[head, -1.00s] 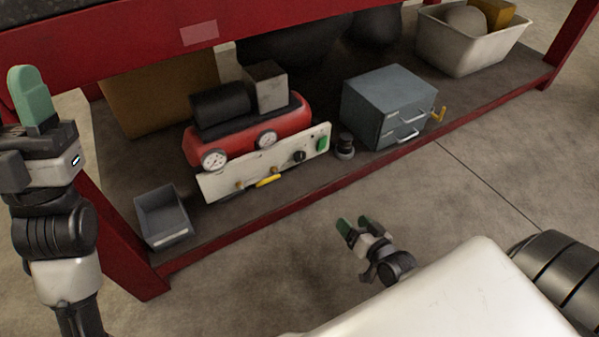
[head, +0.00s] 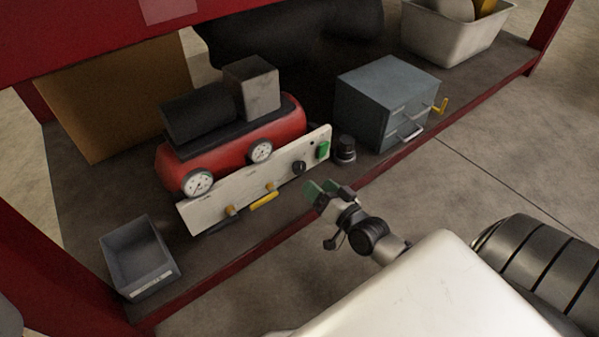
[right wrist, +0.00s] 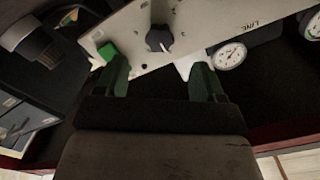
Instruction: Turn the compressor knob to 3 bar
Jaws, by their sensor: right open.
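The red compressor (head: 232,147) sits on the low shelf, with a white control panel (head: 212,208) along its front. The black knob (head: 298,167) is on the panel's right part, left of a green switch (head: 323,150). In the right wrist view the knob (right wrist: 159,39) shows ahead, between the fingers' directions, with a pale pointer line. My right gripper (head: 322,190) is open and empty, in front of the panel and a little apart from the knob. Its green fingertips also show in the right wrist view (right wrist: 160,80). My left gripper is not in view.
Two gauges, one left (head: 197,183) and one right (head: 260,151), sit above the panel. A yellow lever (head: 264,201) projects below it. A black-topped cylinder (head: 345,149) and a grey drawer cabinet (head: 359,105) stand right. A grey bin (head: 133,262) is at left.

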